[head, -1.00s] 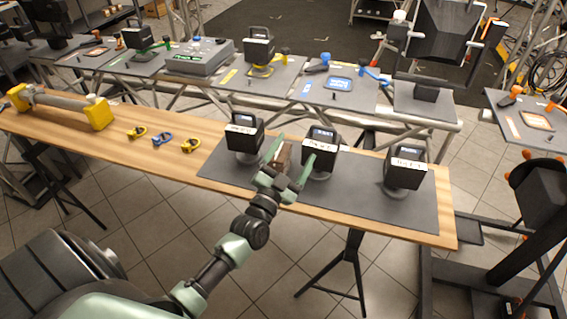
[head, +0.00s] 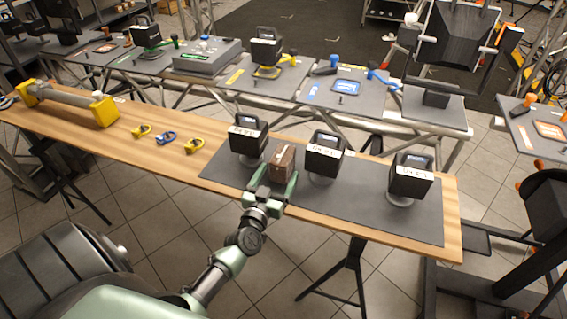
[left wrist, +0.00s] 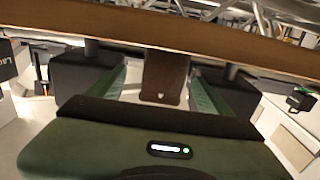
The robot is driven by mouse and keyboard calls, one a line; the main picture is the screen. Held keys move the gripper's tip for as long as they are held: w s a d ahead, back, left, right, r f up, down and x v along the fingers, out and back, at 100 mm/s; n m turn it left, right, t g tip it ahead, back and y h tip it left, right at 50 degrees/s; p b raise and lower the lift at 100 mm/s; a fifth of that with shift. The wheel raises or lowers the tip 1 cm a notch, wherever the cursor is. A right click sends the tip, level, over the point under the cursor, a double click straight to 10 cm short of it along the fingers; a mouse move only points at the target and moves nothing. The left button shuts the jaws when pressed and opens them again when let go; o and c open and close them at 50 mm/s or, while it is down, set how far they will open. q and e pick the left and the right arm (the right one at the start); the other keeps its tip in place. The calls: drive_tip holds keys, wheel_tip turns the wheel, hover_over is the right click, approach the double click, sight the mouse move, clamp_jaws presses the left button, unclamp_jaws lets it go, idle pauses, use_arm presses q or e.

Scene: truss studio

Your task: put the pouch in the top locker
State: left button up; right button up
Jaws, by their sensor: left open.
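The pouch (head: 283,165) is a small brown block-like thing standing on the dark mat between two black devices. My left gripper (head: 274,181) is open at its near side, with green fingers pointing at it. In the left wrist view the pouch (left wrist: 166,76) shows between the two spread fingers (left wrist: 158,88). I cannot tell whether a finger touches it. My right gripper is not in view. I cannot make out a top locker in these views.
Black devices with white labels stand left (head: 248,140) and right (head: 323,157) of the pouch, with another (head: 409,180) further right. Small clips and a yellow-ended bar (head: 70,101) lie left on the wooden table (head: 205,152). The mat (head: 360,205) has bare room in front.

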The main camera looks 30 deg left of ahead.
use_arm(q)
drive_tip(key=x, duration=0.6)
drive_tip(key=shift+s+a+f, duration=0.1)
drive_tip(key=shift+a, duration=0.1)
drive_tip(key=c, duration=1.3)
clamp_jaws()
